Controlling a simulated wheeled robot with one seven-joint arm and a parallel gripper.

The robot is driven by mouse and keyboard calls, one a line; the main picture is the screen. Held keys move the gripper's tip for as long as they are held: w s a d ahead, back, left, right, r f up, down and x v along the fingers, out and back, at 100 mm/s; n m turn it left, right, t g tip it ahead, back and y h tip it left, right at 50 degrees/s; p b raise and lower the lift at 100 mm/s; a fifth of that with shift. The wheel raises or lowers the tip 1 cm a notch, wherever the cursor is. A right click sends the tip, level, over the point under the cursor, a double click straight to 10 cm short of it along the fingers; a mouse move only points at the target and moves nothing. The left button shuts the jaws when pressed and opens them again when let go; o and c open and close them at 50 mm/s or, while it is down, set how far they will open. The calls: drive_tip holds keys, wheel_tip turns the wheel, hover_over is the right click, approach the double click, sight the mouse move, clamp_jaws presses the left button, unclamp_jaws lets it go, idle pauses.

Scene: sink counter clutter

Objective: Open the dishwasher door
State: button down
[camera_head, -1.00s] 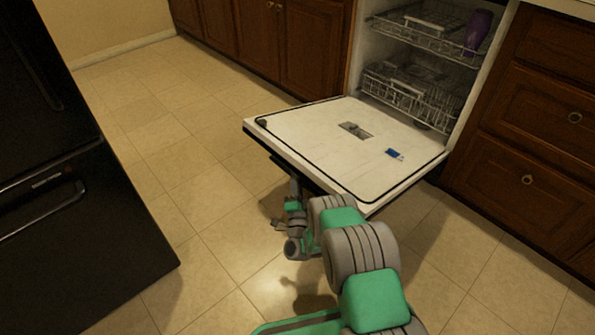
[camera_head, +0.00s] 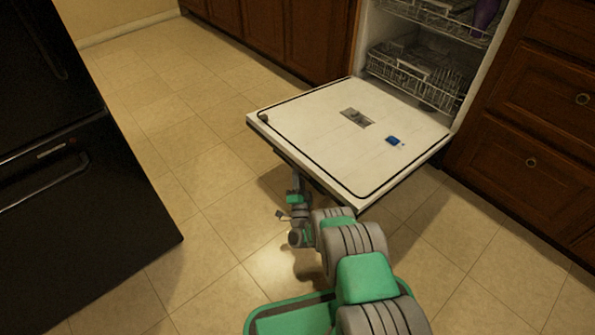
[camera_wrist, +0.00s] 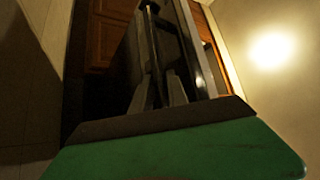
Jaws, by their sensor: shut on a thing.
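The dishwasher door (camera_head: 318,145) is swung far down, close to level, with its white inner face up and a small blue object on it. The dishwasher (camera_head: 415,70) stands open behind it, its racks in view. My gripper (camera_head: 283,165) is at the door's outer edge, low and to the left, its fingertips mostly hidden under the door. In the wrist view my gripper's fingers (camera_wrist: 158,85) close on a dark bar along the door, which appears to be the dishwasher handle. The contact itself is partly hidden.
A black appliance (camera_head: 75,200) with a bar handle stands at the left. Wooden drawers (camera_head: 535,125) are right of the dishwasher, and wooden cabinets (camera_head: 275,35) lie behind. Tiled floor (camera_head: 185,130) is free between the black appliance and the door.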

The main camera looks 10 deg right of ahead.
drive_tip(key=c, duration=1.4)
unclamp_jaws()
drive_tip(key=shift+w+d+r, duration=0.2)
drive_tip(key=shift+w+r, duration=0.05)
drive_tip(key=shift+r, duration=0.15)
drive_tip(key=shift+s+a+f, duration=0.1)
drive_tip(key=shift+a+f, duration=0.05)
drive_tip(key=shift+a, duration=0.15)
drive_tip(key=s+d+f, duration=0.1)
drive_tip(key=s+f, duration=0.9)
drive_tip(key=s, duration=0.3)
drive_tip(key=shift+s+d+f, duration=0.1)
drive_tip(key=shift+s+f, duration=0.05)
drive_tip(key=shift+f, duration=0.05)
drive_tip(key=shift+r, duration=0.1)
